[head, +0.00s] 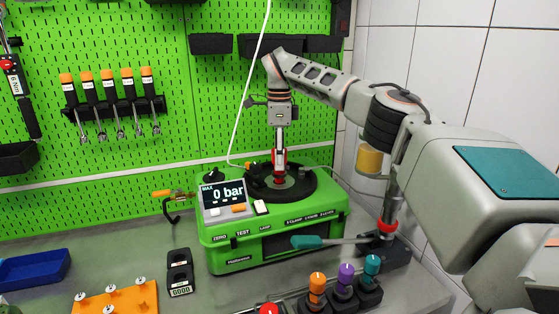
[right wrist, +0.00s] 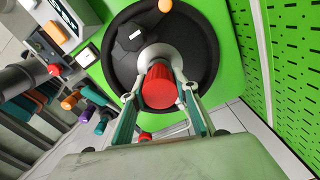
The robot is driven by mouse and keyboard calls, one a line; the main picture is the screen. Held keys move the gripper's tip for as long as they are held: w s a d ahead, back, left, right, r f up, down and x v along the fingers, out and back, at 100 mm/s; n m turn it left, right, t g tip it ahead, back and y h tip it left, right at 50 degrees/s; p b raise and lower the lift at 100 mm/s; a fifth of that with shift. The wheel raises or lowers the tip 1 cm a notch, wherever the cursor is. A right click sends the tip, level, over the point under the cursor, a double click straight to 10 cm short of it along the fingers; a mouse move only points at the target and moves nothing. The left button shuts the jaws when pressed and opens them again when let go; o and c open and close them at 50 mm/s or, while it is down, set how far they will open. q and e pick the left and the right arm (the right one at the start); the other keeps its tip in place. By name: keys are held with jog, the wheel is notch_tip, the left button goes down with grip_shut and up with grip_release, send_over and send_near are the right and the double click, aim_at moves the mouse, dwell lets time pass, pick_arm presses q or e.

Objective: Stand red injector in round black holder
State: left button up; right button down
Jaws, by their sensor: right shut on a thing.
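The red injector (right wrist: 160,86) is a ribbed red cylinder between the fingers of my right gripper (right wrist: 160,92), which is shut on it. In the head view, my right gripper (head: 280,145) points straight down and the red injector (head: 279,158) shows at its tip, over the black disk on the green testbench (head: 225,225). A pale grey collar (right wrist: 152,53) shows beside the injector on this round black disk (right wrist: 193,45). I cannot tell whether the injector is seated or just above it. No other round black holder is clear. My left gripper is out of view.
A black octagonal knob (right wrist: 130,37) sits on the disk. The display (head: 223,194) reads 0 bar. Orange, purple (head: 346,273) and teal capped items stand in black blocks at the front. A lever with a teal handle (head: 308,242) crosses the testbench's front right.

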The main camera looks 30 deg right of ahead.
jog(key=shift+f, duration=0.45)
jog(key=shift+f, duration=0.25)
jog(key=c, duration=1.6)
grip_release()
jog(key=shift+o, duration=0.2)
